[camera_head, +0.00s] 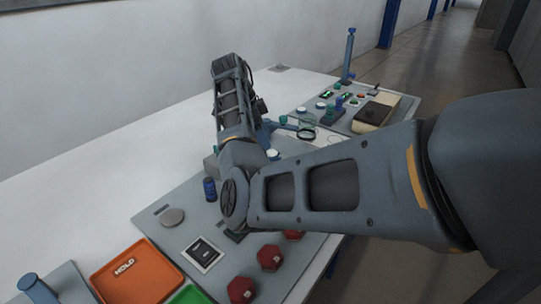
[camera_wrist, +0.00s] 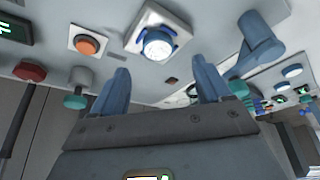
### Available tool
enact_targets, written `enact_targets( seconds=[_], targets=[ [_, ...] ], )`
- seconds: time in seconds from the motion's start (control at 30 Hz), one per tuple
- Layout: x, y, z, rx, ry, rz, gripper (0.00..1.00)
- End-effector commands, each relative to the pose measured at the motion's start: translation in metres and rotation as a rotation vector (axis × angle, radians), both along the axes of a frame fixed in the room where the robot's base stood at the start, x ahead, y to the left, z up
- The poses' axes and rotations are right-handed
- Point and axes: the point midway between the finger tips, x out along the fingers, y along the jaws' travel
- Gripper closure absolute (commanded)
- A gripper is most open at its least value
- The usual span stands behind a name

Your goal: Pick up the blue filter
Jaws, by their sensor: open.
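A small dark blue ribbed cylinder (camera_head: 210,190), which could be the blue filter, stands upright on the grey panel, just left of my arm's elbow in the head view. My gripper (camera_wrist: 162,82) shows in the wrist view with its two blue fingers apart and nothing between them. A blue cylindrical part (camera_wrist: 258,42) is to the right of the fingers. I cannot tell whether it is a filter. In the head view my arm hides much of the panel's middle.
An orange tray marked HOLD (camera_head: 137,272) lies at the front left, with red knobs (camera_head: 270,257) to its right. A blue post (camera_head: 349,55) rises from the far panel. The white table's left side (camera_head: 110,165) is clear. A wall runs behind.

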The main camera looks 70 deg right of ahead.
Motion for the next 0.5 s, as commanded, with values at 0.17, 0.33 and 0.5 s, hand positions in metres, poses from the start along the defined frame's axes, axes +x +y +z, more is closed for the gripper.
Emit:
enact_targets(
  seconds=[0.17, 0.33, 0.5],
  targets=[
    [-0.008, -0.003, -0.016, 0.001, 0.002, 0.001, 0.23],
    [-0.018, -0.007, -0.039, 0.000, 0.001, 0.002, 0.23],
    [-0.022, -0.009, -0.053, -0.001, 0.000, 0.004, 0.23]
  ],
)
